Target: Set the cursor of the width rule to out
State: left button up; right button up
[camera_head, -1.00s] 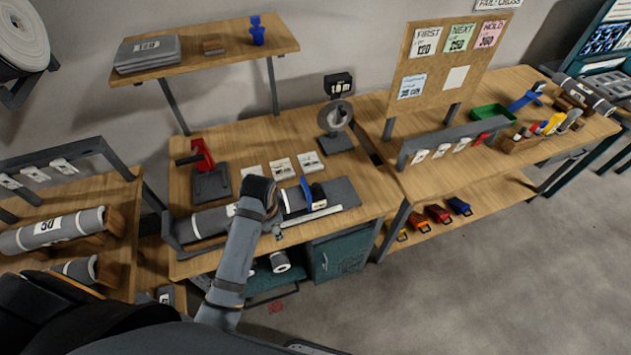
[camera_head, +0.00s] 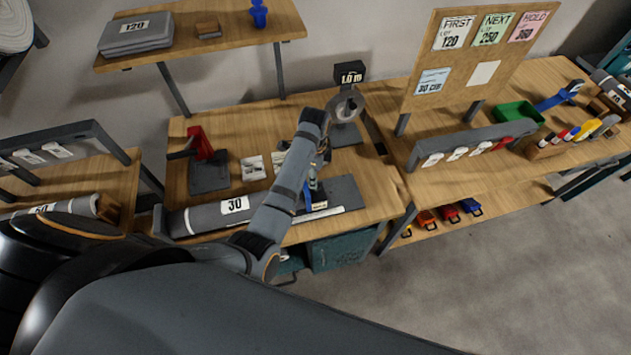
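A long pale strip (camera_head: 325,213), which looks like the width rule, lies along the front of the middle bench beside a dark mat (camera_head: 345,190). A small blue piece (camera_head: 308,201) stands at the strip; I cannot tell if it is the cursor, and no marks are readable. My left arm reaches over the bench from the left, and its gripper (camera_head: 314,186) points down just above the blue piece. It is small and partly hidden by its own arm, so its fingers and any contact are unclear. My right gripper is not in view.
A grey roll labelled 30 (camera_head: 235,206) lies left of the strip. A red-handled tool (camera_head: 202,145) and a round-headed stand (camera_head: 346,105) stand behind. A grey rail with white tags (camera_head: 470,140) and a green tray (camera_head: 518,112) are on the right bench.

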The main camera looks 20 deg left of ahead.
aim_at(314, 192)
pick_arm(q)
notch_tip(314, 192, down, 2)
jog(key=shift+f, duration=0.1)
jog(key=shift+w+d+f, duration=0.1)
jog(key=shift+w+f, duration=0.15)
jog(key=shift+f, duration=0.25)
jog(key=shift+w+d+f, duration=0.1)
jog(key=shift+w+f, duration=0.1)
jog(key=shift+f, duration=0.3)
jog(key=f, duration=0.2)
jog(key=w+f+p, duration=0.1)
jog(key=shift+a+f, duration=0.25)
jog(key=shift+s, duration=0.15)
jog(key=shift+s+d, duration=0.1)
jog(key=shift+s, duration=0.05)
jog(key=shift+c, duration=3)
grip_shut()
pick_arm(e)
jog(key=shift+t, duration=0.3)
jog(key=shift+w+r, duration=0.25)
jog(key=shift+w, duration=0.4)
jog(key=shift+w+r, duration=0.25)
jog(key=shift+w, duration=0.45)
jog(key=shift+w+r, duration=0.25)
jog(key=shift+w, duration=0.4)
